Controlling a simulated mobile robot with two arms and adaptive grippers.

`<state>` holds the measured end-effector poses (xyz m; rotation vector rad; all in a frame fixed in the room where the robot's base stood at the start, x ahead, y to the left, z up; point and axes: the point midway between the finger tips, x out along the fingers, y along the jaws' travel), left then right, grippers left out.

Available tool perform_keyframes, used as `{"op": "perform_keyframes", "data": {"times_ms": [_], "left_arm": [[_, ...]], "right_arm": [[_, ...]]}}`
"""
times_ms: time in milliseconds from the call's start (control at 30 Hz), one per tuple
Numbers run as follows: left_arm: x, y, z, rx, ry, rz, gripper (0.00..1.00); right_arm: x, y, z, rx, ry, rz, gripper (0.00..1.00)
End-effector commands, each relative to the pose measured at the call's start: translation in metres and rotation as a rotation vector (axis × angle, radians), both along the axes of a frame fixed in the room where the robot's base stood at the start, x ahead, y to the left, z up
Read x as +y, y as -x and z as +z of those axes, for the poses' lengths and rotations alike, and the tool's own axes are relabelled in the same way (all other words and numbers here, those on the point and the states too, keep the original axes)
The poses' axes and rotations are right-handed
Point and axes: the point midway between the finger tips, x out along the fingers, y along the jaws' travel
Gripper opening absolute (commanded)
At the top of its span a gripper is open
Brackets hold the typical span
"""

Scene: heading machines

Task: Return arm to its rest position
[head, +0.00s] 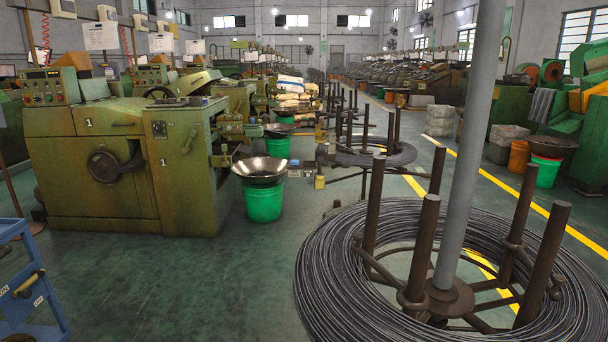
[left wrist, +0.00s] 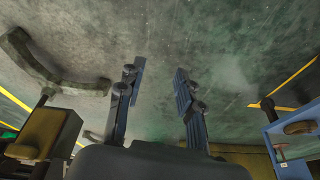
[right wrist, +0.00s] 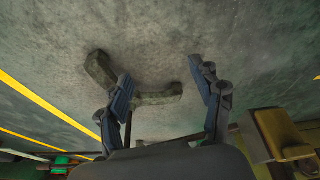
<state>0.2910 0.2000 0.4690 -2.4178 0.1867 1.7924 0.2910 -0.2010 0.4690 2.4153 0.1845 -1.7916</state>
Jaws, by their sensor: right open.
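My left gripper (left wrist: 157,72) shows only in the left wrist view. Its two blue-grey fingers stand apart with nothing between them, over a grey-green surface. My right gripper (right wrist: 162,75) shows only in the right wrist view. Its fingers are spread wide and hold nothing; a dark curved piece (right wrist: 155,97) lies behind them in the picture, and I cannot tell what it is. Neither gripper nor arm shows in the head view, so I cannot tell the arms' full pose.
A green heading machine (head: 185,165) stands at left, with a metal bowl (head: 259,170) on a green bucket (head: 263,202) beside it. A large wire coil (head: 335,275) around brown posts fills the right front. A blue cart (head: 28,285) is at lower left. Floor between is clear.

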Motion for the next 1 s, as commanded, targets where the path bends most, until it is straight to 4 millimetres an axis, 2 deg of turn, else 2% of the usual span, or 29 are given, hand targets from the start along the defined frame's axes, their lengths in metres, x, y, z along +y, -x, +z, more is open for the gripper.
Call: {"op": "perform_keyframes", "data": {"times_ms": [167, 267, 367, 500, 700, 800, 900, 1000], "left_arm": [[0.000, 0.008, -0.032, 0.044, -0.004, -0.005, 0.36], [0.002, 0.023, -0.058, 0.071, -0.007, -0.009, 0.36], [0.005, 0.046, -0.082, 0.098, -0.011, -0.014, 0.36], [0.012, 0.091, -0.107, 0.135, -0.015, -0.021, 0.36], [0.025, 0.160, -0.121, 0.179, -0.023, -0.030, 0.36], [0.030, 0.185, -0.123, 0.191, -0.025, -0.033, 0.36], [0.033, 0.198, -0.124, 0.196, -0.027, -0.035, 0.36], [0.034, 0.203, -0.125, 0.199, -0.028, -0.035, 0.36]], "right_arm": [[0.000, 0.008, -0.032, 0.044, 0.002, 0.005, 0.66], [-0.001, 0.023, -0.058, 0.070, 0.005, 0.008, 0.66], [-0.005, 0.046, -0.082, 0.097, 0.008, 0.013, 0.66], [-0.012, 0.091, -0.107, 0.134, 0.013, 0.021, 0.66], [-0.024, 0.160, -0.121, 0.179, 0.021, 0.029, 0.66], [-0.029, 0.185, -0.123, 0.191, 0.023, 0.032, 0.66], [-0.032, 0.199, -0.124, 0.197, 0.024, 0.034, 0.66], [-0.033, 0.204, -0.125, 0.200, 0.024, 0.035, 0.66]]}}
